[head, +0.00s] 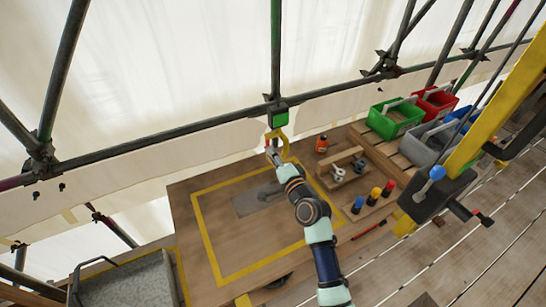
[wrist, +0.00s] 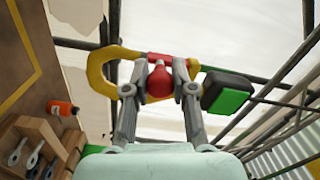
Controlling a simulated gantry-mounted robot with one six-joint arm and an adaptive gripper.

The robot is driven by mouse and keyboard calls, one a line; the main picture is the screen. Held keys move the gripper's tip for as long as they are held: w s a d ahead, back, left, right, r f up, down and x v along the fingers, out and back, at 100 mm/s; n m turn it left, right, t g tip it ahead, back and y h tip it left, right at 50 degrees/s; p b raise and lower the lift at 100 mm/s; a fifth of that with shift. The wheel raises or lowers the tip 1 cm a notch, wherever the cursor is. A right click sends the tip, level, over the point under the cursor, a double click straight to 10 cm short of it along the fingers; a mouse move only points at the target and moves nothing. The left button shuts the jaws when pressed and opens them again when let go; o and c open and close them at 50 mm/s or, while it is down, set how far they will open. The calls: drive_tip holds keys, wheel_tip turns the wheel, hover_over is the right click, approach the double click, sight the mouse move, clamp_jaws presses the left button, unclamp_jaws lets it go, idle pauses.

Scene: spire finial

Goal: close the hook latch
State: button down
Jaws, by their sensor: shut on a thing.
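A yellow hook (head: 285,143) hangs below a black block with a green face (head: 280,117) on a vertical tube. In the wrist view the hook (wrist: 97,72) curves round on the left, and the block (wrist: 229,94) is at the right. A red latch bar (wrist: 168,57) lies across the hook's upper side, with a rounded red knob (wrist: 159,83) beside it. My gripper (head: 271,147) is at the hook. In the wrist view its two fingers (wrist: 159,88) are shut on the red knob, one on each side. The fingers hide where the bar meets the hook.
Below is a wooden table (head: 190,205) with a yellow outline and a grey plate (head: 246,203). A scaffold tube (head: 175,133) runs behind the hook.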

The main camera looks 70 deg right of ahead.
drive_tip(key=c, duration=0.9)
unclamp_jaws()
drive_tip(key=shift+c, duration=0.2)
drive_tip(key=v, duration=1.2)
